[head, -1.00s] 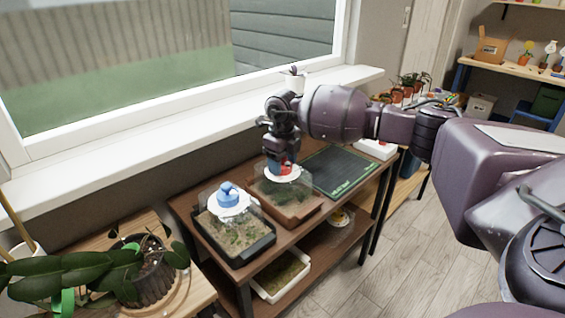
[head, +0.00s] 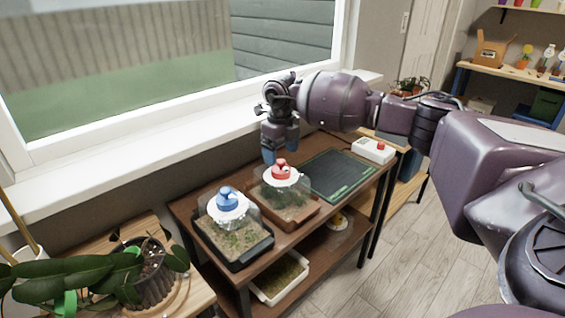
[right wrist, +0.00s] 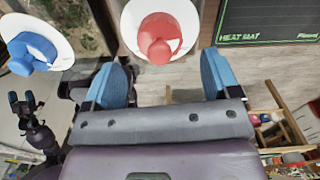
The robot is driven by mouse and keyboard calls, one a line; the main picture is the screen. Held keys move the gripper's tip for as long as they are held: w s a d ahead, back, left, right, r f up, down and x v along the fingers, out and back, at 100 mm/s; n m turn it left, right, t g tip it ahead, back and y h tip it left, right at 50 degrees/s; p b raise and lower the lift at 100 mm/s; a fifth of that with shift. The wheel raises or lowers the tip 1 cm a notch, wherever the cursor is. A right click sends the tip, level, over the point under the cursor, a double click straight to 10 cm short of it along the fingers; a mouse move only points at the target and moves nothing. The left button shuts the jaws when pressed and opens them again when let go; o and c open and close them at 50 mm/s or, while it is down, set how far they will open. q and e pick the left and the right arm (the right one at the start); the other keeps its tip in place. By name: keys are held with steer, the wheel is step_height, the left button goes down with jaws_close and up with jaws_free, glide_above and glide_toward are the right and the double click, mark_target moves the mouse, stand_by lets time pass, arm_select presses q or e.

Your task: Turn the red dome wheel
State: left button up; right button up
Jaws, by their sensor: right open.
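The red dome wheel (head: 281,170) sits on a white disc atop a clear dome over a brown tray (head: 290,217) on the shelf. It also shows in the right wrist view (right wrist: 160,37), with a round knob on its edge. My right gripper (head: 281,156) is above and just behind the wheel in the head view, open and empty. In the right wrist view its blue fingertips (right wrist: 163,80) are wide apart, with the wheel beyond them, apart from it. My left gripper (right wrist: 21,98) shows small at the left of that view, its blue tips apart and empty.
A blue wheel (head: 228,200) tops the neighbouring dome on a black tray (head: 236,262) at left. A dark heat mat (head: 338,174) lies to the right, with a white box with a red button (head: 374,150) beyond. A leafy plant (head: 75,275) stands front left.

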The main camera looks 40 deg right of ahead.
step_height(320, 180, up, 6)
steer(key=shift+f+p, duration=0.25)
steer(key=shift+p, duration=0.05)
stand_by(0.4)
